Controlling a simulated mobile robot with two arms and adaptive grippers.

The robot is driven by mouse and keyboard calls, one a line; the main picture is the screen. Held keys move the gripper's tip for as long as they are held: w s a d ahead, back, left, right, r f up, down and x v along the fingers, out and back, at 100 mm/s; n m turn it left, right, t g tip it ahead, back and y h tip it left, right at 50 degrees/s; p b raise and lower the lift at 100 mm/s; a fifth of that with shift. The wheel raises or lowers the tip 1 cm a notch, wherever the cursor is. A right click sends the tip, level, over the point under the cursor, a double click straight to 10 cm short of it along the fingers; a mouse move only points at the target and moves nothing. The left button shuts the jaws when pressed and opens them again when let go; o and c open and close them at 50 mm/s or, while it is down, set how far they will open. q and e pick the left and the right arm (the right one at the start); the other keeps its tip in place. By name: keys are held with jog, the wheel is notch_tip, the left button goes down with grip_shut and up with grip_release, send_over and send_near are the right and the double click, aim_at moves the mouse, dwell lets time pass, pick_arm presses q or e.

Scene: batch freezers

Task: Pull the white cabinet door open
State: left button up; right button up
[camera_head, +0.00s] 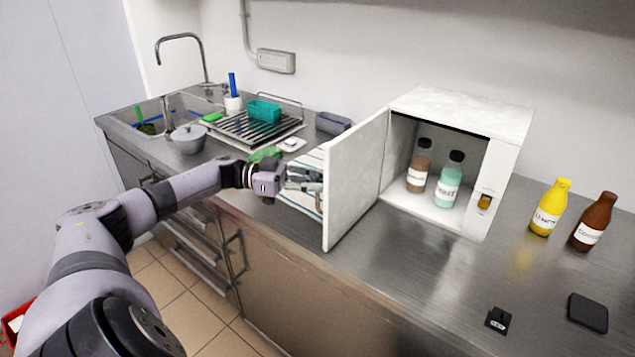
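The white cabinet (512,128) stands on the steel counter at the back right. Its white door (356,178) is open and swung out toward me on the left side. Inside the cabinet stand a brown bottle (419,170) and a mint green bottle (449,182), both with dark caps. My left gripper (316,184) is at the left, outer side of the door, close to it. Its fingertips are partly hidden by the door edge, and I cannot tell whether they touch it. My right gripper is not in view.
A yellow bottle (547,208) and a brown bottle (592,223) stand right of the cabinet. A black flat item (587,312) and a small black item (498,319) lie in front. A drying rack (250,128), pot (188,139) and sink (150,110) are at the left.

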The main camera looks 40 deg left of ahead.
pick_arm(q)
jog(key=shift+o, duration=1)
jog(key=v, duration=1.2)
jog(key=shift+w, duration=0.1)
